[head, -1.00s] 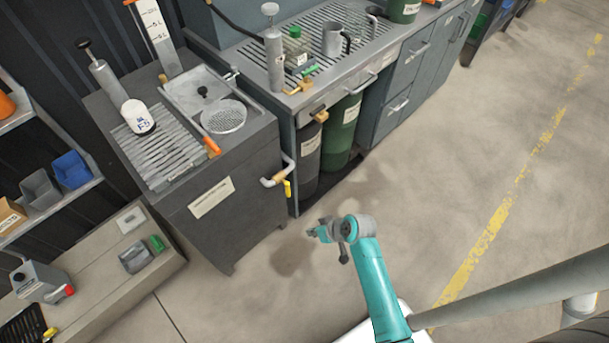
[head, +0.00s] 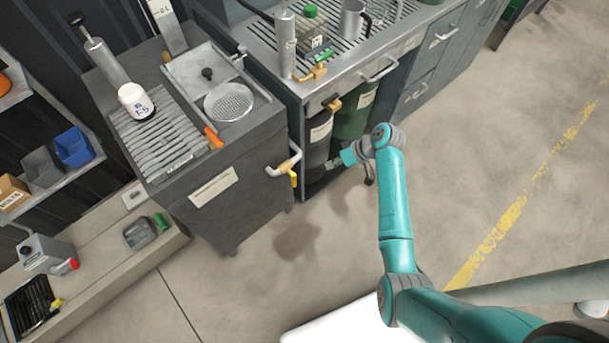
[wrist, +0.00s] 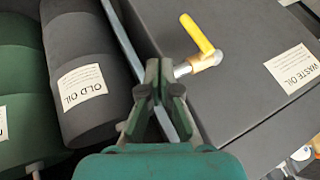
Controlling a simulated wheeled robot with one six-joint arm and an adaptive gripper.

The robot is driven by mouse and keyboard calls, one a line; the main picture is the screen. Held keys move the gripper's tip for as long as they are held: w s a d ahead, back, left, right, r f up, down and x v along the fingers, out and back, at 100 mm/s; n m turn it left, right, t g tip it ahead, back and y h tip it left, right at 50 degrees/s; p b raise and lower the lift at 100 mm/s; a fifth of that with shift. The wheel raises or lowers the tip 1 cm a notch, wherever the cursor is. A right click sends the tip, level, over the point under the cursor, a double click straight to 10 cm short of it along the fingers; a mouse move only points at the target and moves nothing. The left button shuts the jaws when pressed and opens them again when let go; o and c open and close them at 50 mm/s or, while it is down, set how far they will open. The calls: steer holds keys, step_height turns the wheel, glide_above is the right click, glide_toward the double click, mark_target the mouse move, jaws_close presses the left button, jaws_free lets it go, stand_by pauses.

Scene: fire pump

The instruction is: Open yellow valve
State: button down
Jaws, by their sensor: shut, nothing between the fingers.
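The yellow valve handle (head: 293,179) is on a short bent pipe (head: 284,168) at the side of the dark waste oil cabinet (head: 225,195). In the wrist view, the yellow handle (wrist: 197,33) slants up and left from a brass and silver fitting, to the right of and beyond my fingertips. My gripper (head: 333,164) is just right of the valve in the head view, and apart from it. In the wrist view my gripper (wrist: 159,68) is shut and empty, with its fingertips beside the fitting. Whether the tips touch the pipe cannot be told.
An "old oil" drum (wrist: 85,85) stands left of my gripper, with a green drum (head: 350,117) beside it under the grated bench. A metal post (wrist: 150,70) passes close behind my fingers. The floor (head: 240,285) in front is clear.

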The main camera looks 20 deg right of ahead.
steer(key=w+a+f, duration=0.2)
steer(key=a+f, duration=0.6)
steer(key=a, duration=0.1)
steer(key=shift+w, duration=0.35)
